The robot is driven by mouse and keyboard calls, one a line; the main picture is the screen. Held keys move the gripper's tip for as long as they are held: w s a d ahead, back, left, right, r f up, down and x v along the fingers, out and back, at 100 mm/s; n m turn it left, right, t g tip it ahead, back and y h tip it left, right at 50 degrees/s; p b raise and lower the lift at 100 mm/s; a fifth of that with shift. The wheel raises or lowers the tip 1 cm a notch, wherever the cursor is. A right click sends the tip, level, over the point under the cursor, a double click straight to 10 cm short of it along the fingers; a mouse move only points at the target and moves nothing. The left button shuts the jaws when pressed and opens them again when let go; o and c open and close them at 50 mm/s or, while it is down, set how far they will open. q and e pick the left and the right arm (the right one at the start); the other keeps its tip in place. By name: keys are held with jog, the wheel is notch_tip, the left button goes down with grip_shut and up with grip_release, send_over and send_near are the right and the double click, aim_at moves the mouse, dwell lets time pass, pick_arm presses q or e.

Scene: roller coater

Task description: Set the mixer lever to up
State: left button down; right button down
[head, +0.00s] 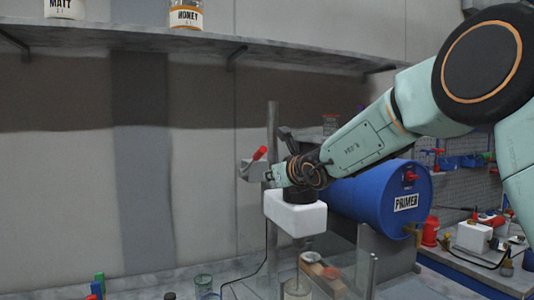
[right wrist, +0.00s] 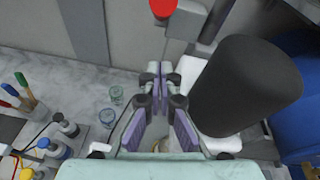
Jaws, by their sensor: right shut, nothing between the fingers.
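The mixer has a white head (head: 296,213) with a black motor on top, on an upright metal post (head: 272,125). My left gripper is not in view.
A shelf (head: 130,36) with cans runs above. Glass jars (right wrist: 112,107) and several small bottles (right wrist: 65,128) stand on the bench at the left of the wrist view. The wall area left of the lever is clear.

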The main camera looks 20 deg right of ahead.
jog(key=r+p, duration=0.1)
jog(key=w+r+p, duration=0.1)
jog(key=r+p, duration=0.1)
jog(key=shift+w+a+r, duration=0.2)
jog(key=shift+a+r, duration=0.1)
jog(key=shift+a, duration=0.1)
jog(key=shift+w+f, duration=0.1)
jog(key=shift+r, duration=0.2)
